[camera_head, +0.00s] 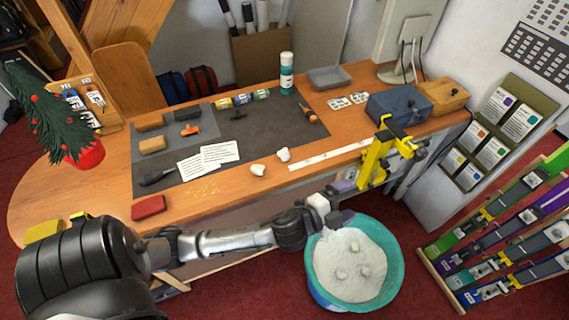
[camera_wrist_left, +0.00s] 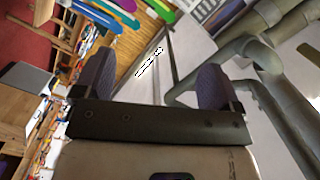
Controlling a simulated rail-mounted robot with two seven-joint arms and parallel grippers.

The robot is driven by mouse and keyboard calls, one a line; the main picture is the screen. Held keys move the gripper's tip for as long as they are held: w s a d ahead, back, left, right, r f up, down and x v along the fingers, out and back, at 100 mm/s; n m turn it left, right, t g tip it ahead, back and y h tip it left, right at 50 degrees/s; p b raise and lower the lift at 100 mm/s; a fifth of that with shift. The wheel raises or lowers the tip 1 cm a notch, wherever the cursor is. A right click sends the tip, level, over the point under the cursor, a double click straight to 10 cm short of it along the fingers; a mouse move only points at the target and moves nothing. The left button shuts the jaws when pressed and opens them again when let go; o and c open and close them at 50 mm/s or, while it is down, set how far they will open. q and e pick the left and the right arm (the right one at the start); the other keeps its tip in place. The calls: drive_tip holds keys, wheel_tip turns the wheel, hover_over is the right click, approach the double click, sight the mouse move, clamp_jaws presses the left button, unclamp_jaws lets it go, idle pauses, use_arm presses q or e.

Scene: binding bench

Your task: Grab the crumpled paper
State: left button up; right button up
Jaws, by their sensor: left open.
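A white crumpled paper ball (camera_head: 258,169) lies on the front part of the wooden bench in the head view. A second white crumpled ball (camera_head: 283,155) lies just behind it to the right. Several more pale crumpled pieces (camera_head: 354,246) lie inside the teal bin (camera_head: 395,283) on the floor. My left gripper (camera_head: 348,202) is to the right of both bench balls, over the far rim of the bin. Its two purple-padded fingers stand apart and empty in the left wrist view (camera_wrist_left: 154,78), where no paper shows. My right gripper is not in view.
A yellow clamp-like tool (camera_head: 378,160) stands at the bench edge close to my left gripper. White sheets (camera_head: 208,159) and a red block (camera_head: 148,207) lie left.

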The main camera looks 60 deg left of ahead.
use_arm(q)
drive_tip(key=w+d+r+m+t+h+b, duration=0.15)
drive_tip(key=w+m+h+b, duration=0.3)
drive_tip(key=m+h, duration=0.5)
drive_tip(key=m+g+y+b, duration=0.9)
drive_tip(key=m+g+b, duration=0.5)
drive_tip(key=m+g, duration=0.5)
approach(284, 151)
drive_tip(key=shift+m+t, duration=0.45)
drive_tip(key=shift+t, duration=0.1)
drive_tip(key=f, duration=0.5)
drive_tip(key=shift+s+d+b, duration=0.15)
drive_tip(key=shift+s+b, duration=0.15)
drive_tip(key=shift+s, duration=0.05)
drive_tip(key=shift+w+d+f, duration=0.1)
drive_tip(key=shift+w+f, duration=0.05)
drive_tip(key=shift+f, duration=0.9)
drive_tip(key=shift+w+d+f, duration=0.1)
drive_tip(key=shift+f, duration=0.95)
drive_tip(key=shift+w+d+f, duration=0.1)
drive_tip(key=shift+w+f, duration=0.05)
drive_tip(key=shift+f, duration=0.9)
drive_tip(key=c, duration=1)
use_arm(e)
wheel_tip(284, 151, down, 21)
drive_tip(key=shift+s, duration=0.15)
